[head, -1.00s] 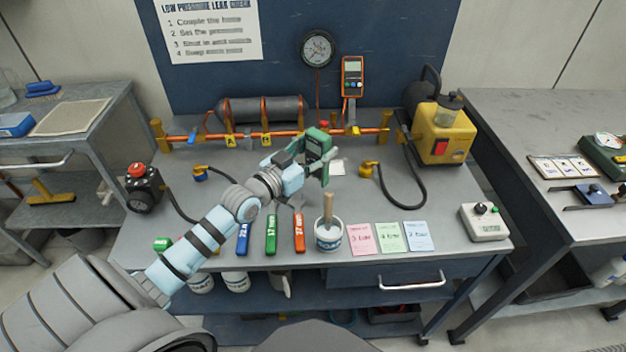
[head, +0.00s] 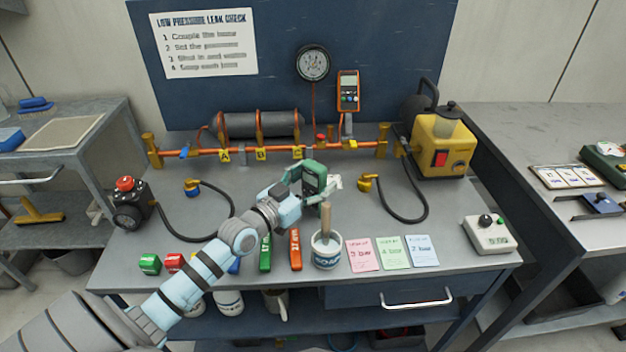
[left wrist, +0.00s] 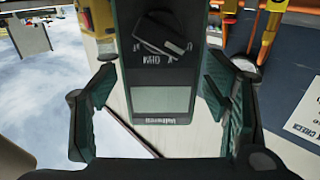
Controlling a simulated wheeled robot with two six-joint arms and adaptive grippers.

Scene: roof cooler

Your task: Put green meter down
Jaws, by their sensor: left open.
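The green meter (head: 310,177) is upright around the middle of the bench (head: 270,205), behind the white pot (head: 326,254) with a wooden handle. My left gripper (head: 320,186) is around the meter, with its jaws open. In the left wrist view the meter's dial and grey screen (left wrist: 160,100) show between the two spread fingers, with a gap on either side of the screen. The meter's base is hidden by the gripper, so I cannot tell for sure that it rests on the bench. My right gripper is not in view.
An orange pipe (head: 270,150) with valves runs along the back. An orange meter (head: 348,92) hangs behind. A yellow pump (head: 442,145) and black hose (head: 405,215) lie to the right. Coloured cards (head: 393,252) and a control box (head: 488,235) are at the front.

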